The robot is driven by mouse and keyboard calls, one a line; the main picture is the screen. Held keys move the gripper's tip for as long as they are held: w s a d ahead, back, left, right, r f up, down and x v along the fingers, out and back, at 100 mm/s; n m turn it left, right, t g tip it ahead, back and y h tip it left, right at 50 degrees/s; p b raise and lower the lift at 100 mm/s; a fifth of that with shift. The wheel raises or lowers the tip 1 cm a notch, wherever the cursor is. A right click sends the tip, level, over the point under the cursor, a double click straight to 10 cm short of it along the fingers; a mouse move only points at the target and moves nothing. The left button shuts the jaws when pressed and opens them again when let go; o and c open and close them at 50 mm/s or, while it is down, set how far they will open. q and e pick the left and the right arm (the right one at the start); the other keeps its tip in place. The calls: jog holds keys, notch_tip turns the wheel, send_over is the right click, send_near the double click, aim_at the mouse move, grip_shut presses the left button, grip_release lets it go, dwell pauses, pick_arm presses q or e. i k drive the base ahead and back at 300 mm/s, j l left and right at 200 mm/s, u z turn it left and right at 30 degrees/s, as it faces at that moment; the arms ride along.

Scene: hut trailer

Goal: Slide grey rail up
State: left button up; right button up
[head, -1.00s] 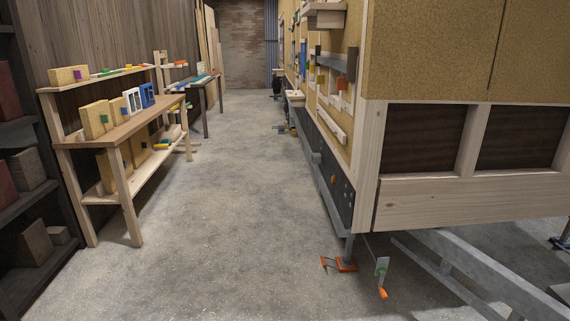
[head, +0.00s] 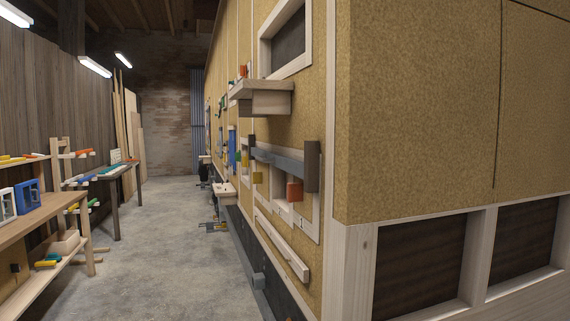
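A grey rail (head: 281,160) runs horizontally along the tan side wall of the trailer, right of the picture's middle. A dark brown upright block (head: 311,166) stands at its near end. Below the rail, an orange block (head: 294,190) and a yellow block (head: 257,177) sit in front of a pale framed panel. I cannot tell whether these blocks touch the rail. Neither of my grippers is in view.
A wooden shelf box (head: 262,97) juts from the wall above the rail, and a pale wooden bar (head: 282,246) slants below it. A workbench (head: 45,212) stands on the left. The concrete aisle floor (head: 165,235) between them is clear.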

aim_at(294, 167)
jog(key=i+j+u, duration=0.1)
jog(key=i+j, duration=0.15)
jog(key=i, duration=0.4)
jog(key=i+j+u, duration=0.1)
jog(key=i+j, duration=0.15)
jog(key=i, duration=0.4)
jog(key=i+j, duration=0.15)
jog(key=i, duration=0.55)
jog(key=i+j+u, duration=0.15)
jog(key=i, duration=0.5)
